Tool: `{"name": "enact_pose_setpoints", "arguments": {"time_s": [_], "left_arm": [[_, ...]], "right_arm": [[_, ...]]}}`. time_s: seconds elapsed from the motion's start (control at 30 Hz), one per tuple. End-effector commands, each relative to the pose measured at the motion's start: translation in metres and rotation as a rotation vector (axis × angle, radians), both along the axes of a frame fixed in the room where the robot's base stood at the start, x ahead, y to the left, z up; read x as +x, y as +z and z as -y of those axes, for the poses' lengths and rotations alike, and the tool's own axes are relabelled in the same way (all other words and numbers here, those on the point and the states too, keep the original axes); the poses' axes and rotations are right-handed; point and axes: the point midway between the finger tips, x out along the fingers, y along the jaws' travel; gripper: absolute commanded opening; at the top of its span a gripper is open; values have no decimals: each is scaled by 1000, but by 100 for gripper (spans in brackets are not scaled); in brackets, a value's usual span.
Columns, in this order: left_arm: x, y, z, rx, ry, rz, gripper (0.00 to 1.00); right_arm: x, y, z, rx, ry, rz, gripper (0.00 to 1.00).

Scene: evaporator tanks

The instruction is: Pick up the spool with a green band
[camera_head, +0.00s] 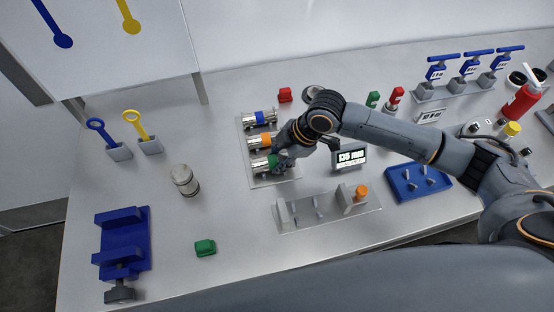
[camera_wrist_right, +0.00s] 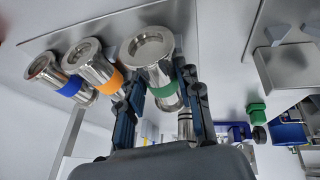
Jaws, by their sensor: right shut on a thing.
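The metal spool with a green band (camera_head: 259,165) lies on its side at the near end of a row of three on a light plate (camera_head: 287,179). In the right wrist view the same spool (camera_wrist_right: 150,52) is the closest and largest, its green band low between the fingers. My right gripper (camera_head: 281,161) is shut on this spool around its banded part; its fingers (camera_wrist_right: 162,108) stand on both sides of it. I cannot tell whether the spool is clear of the plate. My left gripper is not in view.
The orange-banded spool (camera_head: 260,141) lies close beside, with the blue-banded spool (camera_head: 259,119) beyond. A display (camera_head: 350,156) and a grey rack (camera_head: 327,211) stand to the right. A metal cylinder (camera_head: 185,181) stands left. The table between cylinder and plate is clear.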

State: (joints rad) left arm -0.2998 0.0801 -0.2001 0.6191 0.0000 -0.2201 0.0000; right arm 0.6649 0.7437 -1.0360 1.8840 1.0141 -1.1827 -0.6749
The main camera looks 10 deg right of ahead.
Motion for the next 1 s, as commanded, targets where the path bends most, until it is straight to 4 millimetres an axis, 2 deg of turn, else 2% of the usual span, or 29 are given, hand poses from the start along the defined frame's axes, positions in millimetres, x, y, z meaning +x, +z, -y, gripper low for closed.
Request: {"name": "enact_pose_setpoints", "arguments": {"time_s": [0.13, 0.4, 0.5, 0.7, 1.0], "left_arm": [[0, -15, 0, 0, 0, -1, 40], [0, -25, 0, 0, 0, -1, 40], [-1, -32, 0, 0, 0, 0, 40], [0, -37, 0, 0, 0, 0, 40], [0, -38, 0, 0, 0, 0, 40]], "right_arm": [[2, 21, 0, 3, 0, 9, 0], [-42, 83, -30, 5, 8, 9, 0], [-65, 92, -44, 3, 8, 6, 0], [-97, 111, -65, 4, 6, 5, 0], [-116, 122, -77, 2, 0, 2, 0]]}}
